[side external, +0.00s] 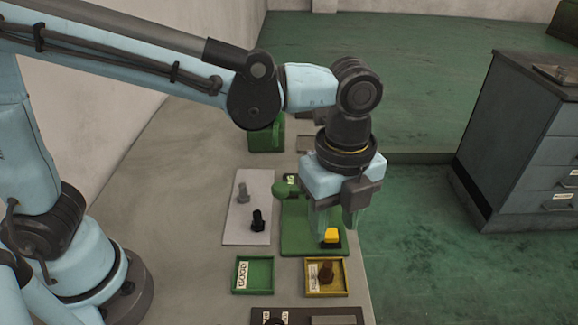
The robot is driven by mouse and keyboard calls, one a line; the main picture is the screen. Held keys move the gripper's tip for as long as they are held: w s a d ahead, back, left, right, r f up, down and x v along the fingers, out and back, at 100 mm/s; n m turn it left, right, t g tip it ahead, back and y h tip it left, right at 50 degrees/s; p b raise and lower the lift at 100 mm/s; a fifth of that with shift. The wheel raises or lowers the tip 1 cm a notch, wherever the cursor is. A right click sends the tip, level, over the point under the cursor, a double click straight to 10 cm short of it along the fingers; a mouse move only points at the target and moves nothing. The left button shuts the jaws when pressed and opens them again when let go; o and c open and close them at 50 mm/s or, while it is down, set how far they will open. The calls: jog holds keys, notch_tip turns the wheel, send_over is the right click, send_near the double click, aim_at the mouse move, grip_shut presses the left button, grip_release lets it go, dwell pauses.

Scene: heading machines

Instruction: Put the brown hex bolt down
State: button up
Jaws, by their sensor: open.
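The brown hex bolt (326,271) is in the yellow-rimmed tray (342,292) at the front, right of a white label. It appears to stand upright. My gripper (335,222) is open, with its fingers pointing down over the green machine base (299,245), behind the tray. It is apart from the brown bolt, with nothing visible held. A yellow block (332,235) on a dark mount shows just below the fingers; I cannot tell whether they touch it.
A green tray (237,290) labelled GOOD stands left of the yellow tray. A pale plate (237,233) holds a grey bolt (243,193) and a black bolt (258,220). A dark panel (340,312) lies at the front edge of view. The bench's left part is clear.

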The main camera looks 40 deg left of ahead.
jog(key=s+a+n+t, duration=0.1)
jog(key=a+n+t, duration=0.6)
jog(key=a+n, duration=1.5)
jog(key=shift+a+r, duration=0.3)
jog(key=shift+a, duration=0.25)
